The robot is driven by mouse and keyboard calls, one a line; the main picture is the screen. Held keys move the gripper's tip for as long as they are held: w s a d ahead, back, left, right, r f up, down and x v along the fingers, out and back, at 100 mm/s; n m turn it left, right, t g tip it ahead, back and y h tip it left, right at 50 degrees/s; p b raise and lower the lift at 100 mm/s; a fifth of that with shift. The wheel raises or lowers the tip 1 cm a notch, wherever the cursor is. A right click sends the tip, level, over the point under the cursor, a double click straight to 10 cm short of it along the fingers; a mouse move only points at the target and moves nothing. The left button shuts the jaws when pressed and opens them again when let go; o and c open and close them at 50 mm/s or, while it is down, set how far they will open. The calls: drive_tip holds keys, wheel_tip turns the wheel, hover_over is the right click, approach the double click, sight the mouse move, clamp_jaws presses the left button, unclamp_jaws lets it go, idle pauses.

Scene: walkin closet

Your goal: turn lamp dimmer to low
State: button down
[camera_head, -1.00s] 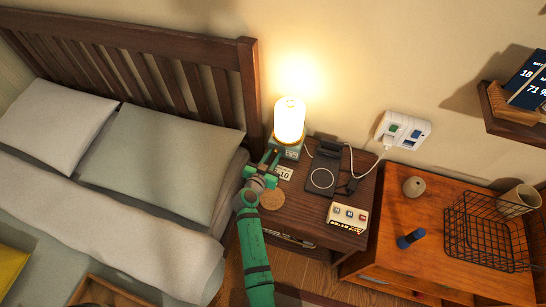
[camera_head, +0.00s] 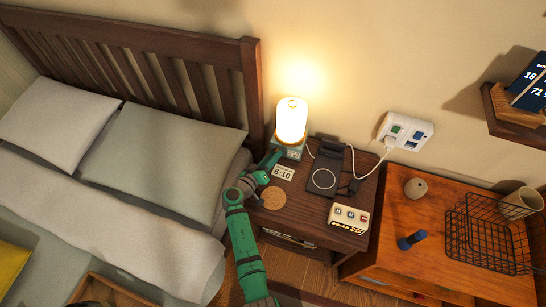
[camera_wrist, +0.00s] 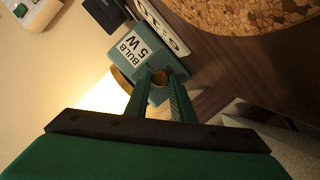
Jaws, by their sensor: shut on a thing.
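The lit lamp (camera_head: 291,122) stands at the back left of the nightstand (camera_head: 300,212), glowing warm white. Its teal base (camera_head: 288,149) also shows in the wrist view (camera_wrist: 118,62), with a "BULB 5 W" label. A small brass dimmer knob (camera_wrist: 160,77) is on the base, between my fingertips. My gripper (camera_head: 272,160) reaches the front of the base, and in the wrist view its two fingers (camera_wrist: 159,84) are closed on the knob. The fingers partly hide the knob, and no dial marking shows.
A small clock (camera_head: 283,172) and a round cork coaster (camera_head: 273,199) lie close to my gripper. A charging stand (camera_head: 324,168) and a box with buttons (camera_head: 348,218) stand farther right. The bed (camera_head: 165,150) is at the left; a wooden cabinet (camera_head: 400,225) is at the right.

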drive_tip(key=shift+s+d+f, duration=0.15)
drive_tip(key=shift+f, duration=0.05)
idle(0.3)
drive_tip(key=c, duration=1.5)
unclamp_jaws()
drive_tip(key=shift+r, duration=0.1)
drive_tip(key=v, duration=1.1)
